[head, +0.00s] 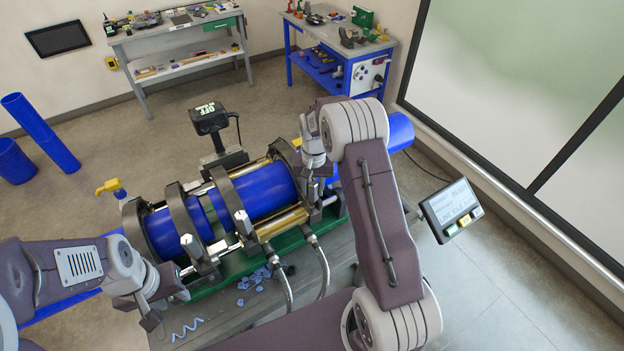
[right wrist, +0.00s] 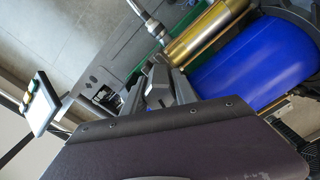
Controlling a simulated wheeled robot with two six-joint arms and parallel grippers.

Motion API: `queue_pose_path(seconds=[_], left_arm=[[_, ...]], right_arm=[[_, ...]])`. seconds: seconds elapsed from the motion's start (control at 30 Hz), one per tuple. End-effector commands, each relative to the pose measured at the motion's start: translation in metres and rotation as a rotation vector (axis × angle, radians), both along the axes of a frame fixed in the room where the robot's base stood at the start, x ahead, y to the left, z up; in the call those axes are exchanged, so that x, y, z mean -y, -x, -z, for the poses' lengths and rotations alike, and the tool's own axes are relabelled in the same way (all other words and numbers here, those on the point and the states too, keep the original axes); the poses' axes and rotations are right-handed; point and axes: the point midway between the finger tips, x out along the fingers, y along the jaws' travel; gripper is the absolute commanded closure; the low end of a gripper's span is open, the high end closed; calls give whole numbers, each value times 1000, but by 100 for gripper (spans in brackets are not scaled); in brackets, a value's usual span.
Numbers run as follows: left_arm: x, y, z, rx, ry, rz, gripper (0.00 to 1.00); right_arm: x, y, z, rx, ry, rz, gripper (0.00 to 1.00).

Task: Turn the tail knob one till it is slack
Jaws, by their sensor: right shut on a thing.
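The pipe fusion machine holds a blue pipe (head: 265,192) in several dark ring clamps, with grey knobs along the near side. My right gripper (head: 316,196) is at the clamp on the right end of the machine. In the right wrist view its two fingers (right wrist: 165,92) are shut on a small grey knob (right wrist: 157,95), seemingly the tail knob. Most of that knob is hidden by the fingers, and its tightness cannot be told. My left gripper (head: 166,309) is low at the left, near the machine's left end, with its fingers apart and empty.
Two hoses (head: 321,264) run down the near side of the machine. Blue shavings (head: 253,279) lie on the cart. A display panel (head: 452,210) stands at the right. A yellow-handled tool (head: 111,187) is beyond the left end. Workbenches (head: 180,45) stand at the back.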

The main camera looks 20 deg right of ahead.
Motion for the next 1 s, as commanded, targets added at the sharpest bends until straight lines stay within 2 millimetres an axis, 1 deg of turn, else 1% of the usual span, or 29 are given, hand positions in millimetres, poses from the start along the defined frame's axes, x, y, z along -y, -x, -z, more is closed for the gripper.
queue_pose_path(seconds=[0.07, 0.2, 0.27, 0.5, 0.63, 0.7, 0.9, 1.0], left_arm=[[0, 0, 0, 0, 0, 0, 64], [0, 0, -5, 0, 0, 0, 64], [0, 0, -5, 0, 0, 0, 64], [0, 0, -5, 0, 0, 0, 64], [0, 0, -7, 0, 0, 0, 64], [0, 0, -7, 0, 0, 0, 64], [0, 0, -7, 0, 0, 0, 64], [0, 0, -9, 0, 0, 0, 64]], right_arm=[[0, -2, -1, 6, 0, -9, 100], [0, -2, -2, 5, 0, -191, 100], [0, -2, -2, 6, 0, -243, 100], [0, -2, -1, 7, 0, -270, 100], [0, -2, -2, 7, 0, -431, 100], [0, -2, -1, 5, -1, -484, 100], [-1, -2, -1, 6, -1, -495, 100], [-1, -2, -2, 5, -1, -590, 100]])
